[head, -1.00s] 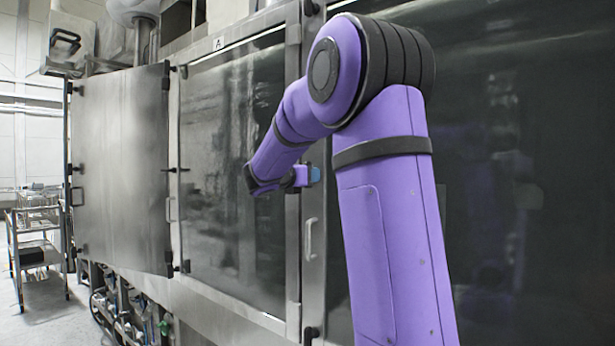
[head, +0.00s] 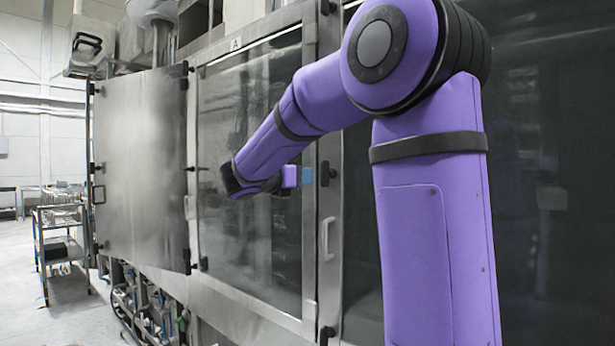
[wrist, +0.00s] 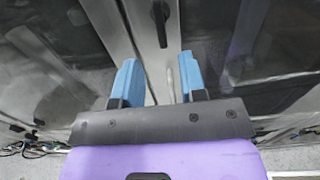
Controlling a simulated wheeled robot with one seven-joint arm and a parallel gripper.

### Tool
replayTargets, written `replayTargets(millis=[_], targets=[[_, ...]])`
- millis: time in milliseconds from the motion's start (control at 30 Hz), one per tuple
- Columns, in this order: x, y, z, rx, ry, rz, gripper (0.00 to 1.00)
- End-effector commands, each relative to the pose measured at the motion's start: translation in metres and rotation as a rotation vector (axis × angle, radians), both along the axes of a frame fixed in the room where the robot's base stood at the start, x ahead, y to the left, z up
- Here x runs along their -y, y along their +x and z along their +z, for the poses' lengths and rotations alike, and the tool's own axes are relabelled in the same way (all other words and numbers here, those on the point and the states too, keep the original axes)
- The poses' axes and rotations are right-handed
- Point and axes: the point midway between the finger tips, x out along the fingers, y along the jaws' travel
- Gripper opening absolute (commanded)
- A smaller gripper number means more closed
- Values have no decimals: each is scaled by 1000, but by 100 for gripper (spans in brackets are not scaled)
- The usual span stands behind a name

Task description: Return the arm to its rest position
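My purple arm rises on the right of the head view and bends down to the left. My gripper (head: 308,175) hangs in front of the door post of the washer, with a light blue fingertip showing near a black latch. In the wrist view my gripper (wrist: 158,80) has its two blue fingers apart, with nothing between them. Beyond the fingers are a steel post (wrist: 118,35) and a black latch (wrist: 160,22). Whether the fingers touch the washer cannot be told, but a gap seems to show.
The washer's glass door A (head: 245,190) is shut behind my arm, with a handle (head: 327,238) at its right. A steel door (head: 140,170) stands swung out at the left. A wheeled cart (head: 60,245) stands far left on open floor. Pipes (head: 145,305) run below.

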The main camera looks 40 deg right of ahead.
Motion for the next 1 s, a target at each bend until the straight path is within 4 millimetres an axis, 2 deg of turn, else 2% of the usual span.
replayTargets(millis=[667,767,833,1000], targets=[[-3,-3,-1,11,12,-1,38],[-6,-17,-7,73,82,-6,38],[-12,-34,-17,156,176,-16,38],[-44,-89,-56,454,501,-85,38]])
